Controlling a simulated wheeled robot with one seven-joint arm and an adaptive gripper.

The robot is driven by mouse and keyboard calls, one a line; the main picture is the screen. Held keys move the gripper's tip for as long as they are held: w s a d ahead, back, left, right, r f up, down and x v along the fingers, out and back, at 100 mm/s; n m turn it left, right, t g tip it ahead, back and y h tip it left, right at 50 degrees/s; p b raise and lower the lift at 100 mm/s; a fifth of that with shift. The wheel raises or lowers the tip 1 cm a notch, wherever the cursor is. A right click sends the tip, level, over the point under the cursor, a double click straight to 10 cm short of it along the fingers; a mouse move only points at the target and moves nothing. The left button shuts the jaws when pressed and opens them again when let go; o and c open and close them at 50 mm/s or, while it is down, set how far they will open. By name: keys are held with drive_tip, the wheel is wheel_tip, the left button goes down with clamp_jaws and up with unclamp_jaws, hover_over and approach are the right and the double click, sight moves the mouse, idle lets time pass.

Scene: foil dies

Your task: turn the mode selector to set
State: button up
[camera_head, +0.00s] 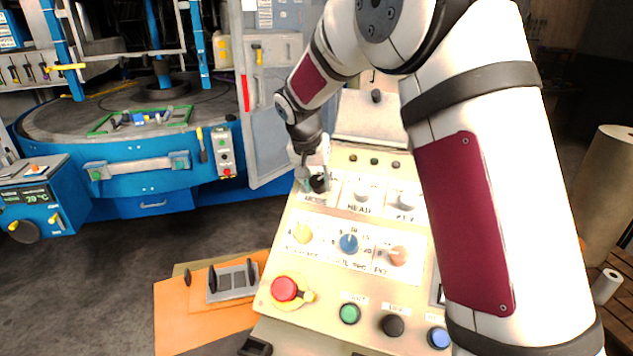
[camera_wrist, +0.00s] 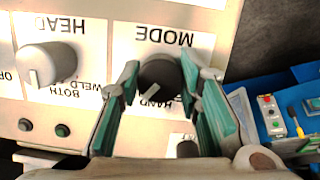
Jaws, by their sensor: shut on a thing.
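The mode selector is a dark round knob (camera_wrist: 160,74) under the upside-down word MODE in the wrist view. A small white line on the knob points down and to the left there, towards the word HAND (camera_wrist: 155,101). Other label words around it are partly hidden by the fingers. My gripper (camera_wrist: 160,82) has its green-padded fingers on either side of the knob and is shut on it. In the head view my gripper (camera_head: 314,178) is at the panel's upper left, with the dark knob (camera_head: 319,184) at its tips.
The white HEAD knob (camera_wrist: 46,64) is beside the selector. The sloped panel (camera_head: 336,279) also carries yellow, blue and orange knobs, a red emergency button (camera_head: 285,289) and green, black and blue buttons. A blue machine (camera_head: 140,187) stands at the left.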

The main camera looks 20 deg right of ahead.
drive_tip(key=n+h+b, duration=0.1)
drive_tip(key=n, duration=0.3)
drive_tip(key=n+b, duration=0.1)
drive_tip(key=n, duration=0.2)
drive_tip(key=shift+a+n+h, duration=0.1)
drive_tip(key=shift+n+h, duration=0.2)
drive_tip(key=shift+h, duration=0.1)
drive_tip(key=n+h, duration=0.1)
drive_tip(key=n, duration=0.3)
drive_tip(key=shift+n+t+h, duration=0.3)
drive_tip(key=shift+n, duration=1.7)
drive_tip(key=o, duration=1.1)
drive_tip(key=shift+o, duration=0.2)
drive_tip(key=v, duration=1.2)
